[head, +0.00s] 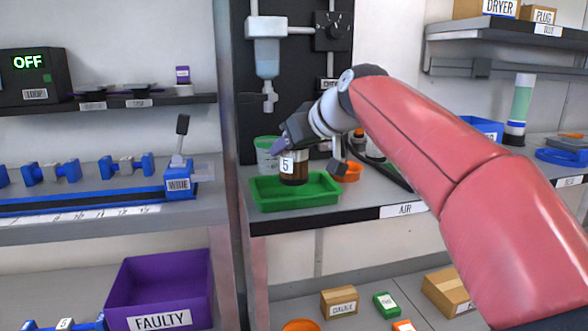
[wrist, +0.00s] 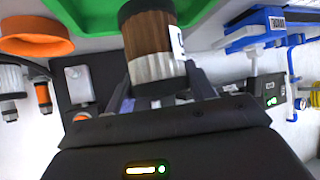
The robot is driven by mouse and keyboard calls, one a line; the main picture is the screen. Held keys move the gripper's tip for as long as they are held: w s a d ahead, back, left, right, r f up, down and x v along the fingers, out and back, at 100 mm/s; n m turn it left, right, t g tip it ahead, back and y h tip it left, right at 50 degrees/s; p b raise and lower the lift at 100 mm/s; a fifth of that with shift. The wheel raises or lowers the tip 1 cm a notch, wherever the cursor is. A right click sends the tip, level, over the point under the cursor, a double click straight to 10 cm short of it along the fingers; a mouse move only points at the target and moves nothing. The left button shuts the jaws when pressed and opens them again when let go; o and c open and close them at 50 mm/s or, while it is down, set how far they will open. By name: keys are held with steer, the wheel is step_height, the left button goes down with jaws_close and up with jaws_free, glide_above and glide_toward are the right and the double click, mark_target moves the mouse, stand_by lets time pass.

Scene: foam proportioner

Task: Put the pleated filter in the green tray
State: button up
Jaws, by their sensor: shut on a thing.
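The pleated filter (head: 293,170) is a brown cylinder with a white label reading 5. In the wrist view it shows brown pleats and a pale ribbed end (wrist: 148,40). My gripper (head: 294,148) is shut on the filter, with its fingers on either side of the pale end in the wrist view (wrist: 160,82). The green tray (head: 262,205) is on the shelf marked AIR, and the filter is upright at the tray in the head view. I cannot tell whether it touches the tray floor. The tray's edge also shows in the wrist view (wrist: 85,15).
A green-rimmed cup (head: 266,158) stands behind the tray and an orange ring (head: 348,172) to its right. A purple bin marked FAULTY (head: 160,290) is at lower left. A blue rail fixture (head: 90,198) is on the left bench. A clear vessel (head: 266,60) hangs behind.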

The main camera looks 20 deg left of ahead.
mark_target(294, 160)
step_height(294, 160, down, 3)
steer(key=shift+f+b, duration=0.1)
steer(key=shift+b, duration=0.75)
steer(key=o, duration=0.7)
steer(key=shift+c, duration=0.2)
steer(key=o, duration=0.5)
steer(key=shift+c, duration=0.2)
